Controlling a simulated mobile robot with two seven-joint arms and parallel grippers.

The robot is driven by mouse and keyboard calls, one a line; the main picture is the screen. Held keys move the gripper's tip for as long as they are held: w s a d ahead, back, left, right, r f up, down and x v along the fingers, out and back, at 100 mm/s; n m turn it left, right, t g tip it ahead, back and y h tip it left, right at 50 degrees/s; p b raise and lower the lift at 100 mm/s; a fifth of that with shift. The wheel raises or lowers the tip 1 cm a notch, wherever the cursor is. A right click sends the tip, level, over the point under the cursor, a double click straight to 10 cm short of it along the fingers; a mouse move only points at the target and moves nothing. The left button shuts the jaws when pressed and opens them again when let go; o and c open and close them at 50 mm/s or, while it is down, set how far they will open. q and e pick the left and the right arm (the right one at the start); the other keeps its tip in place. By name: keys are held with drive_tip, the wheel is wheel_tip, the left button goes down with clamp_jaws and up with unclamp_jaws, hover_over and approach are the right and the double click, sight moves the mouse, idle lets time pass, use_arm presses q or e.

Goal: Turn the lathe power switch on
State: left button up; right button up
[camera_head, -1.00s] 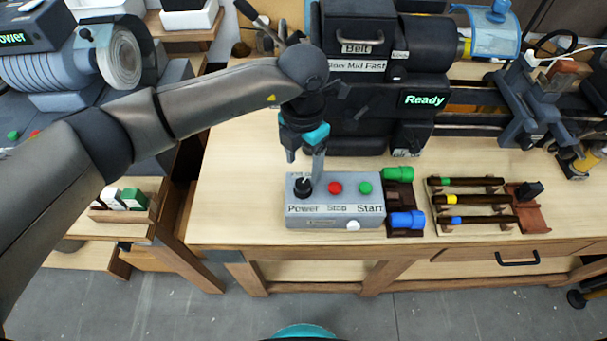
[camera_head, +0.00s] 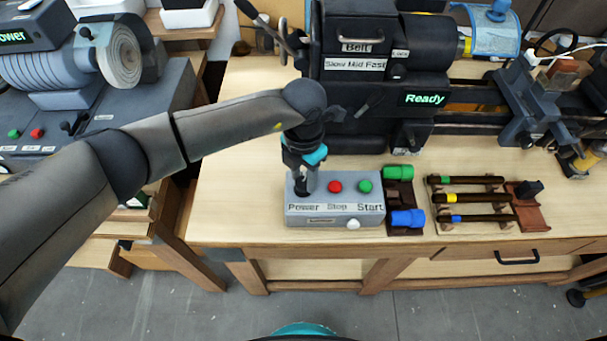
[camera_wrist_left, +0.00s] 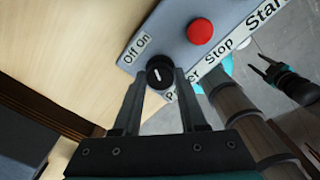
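The grey control box (camera_head: 335,214) sits on the wooden bench, labelled Power, Stop and Start. My left gripper (camera_head: 306,187) is down over its Power end and hides most of the knob in the head view. In the left wrist view the round black power knob (camera_wrist_left: 160,73), with a white pointer line, lies between the two fingertips of my left gripper (camera_wrist_left: 160,80). The fingers are apart around it; firm contact is not clear. An Off On label (camera_wrist_left: 138,48) is beside the knob. My right gripper (camera_wrist_left: 262,66) hangs away at the right, fingers apart, empty.
The red Stop button (camera_head: 335,187) and green Start button (camera_head: 365,187) are just right of the gripper. The lathe (camera_head: 360,90) stands behind, its display (camera_head: 424,99) reading Ready.

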use_arm(q)
clamp_jaws()
drive_tip(key=shift+w+f+m+b, duration=0.1)
drive_tip(key=shift+m+b, duration=0.6)
drive_tip(key=shift+b, duration=0.2)
drive_tip(key=shift+m+b, duration=0.9)
drive_tip(key=shift+m, duration=0.2)
drive_tip(key=o, duration=0.5)
unclamp_jaws()
drive_tip(key=shift+o, duration=0.2)
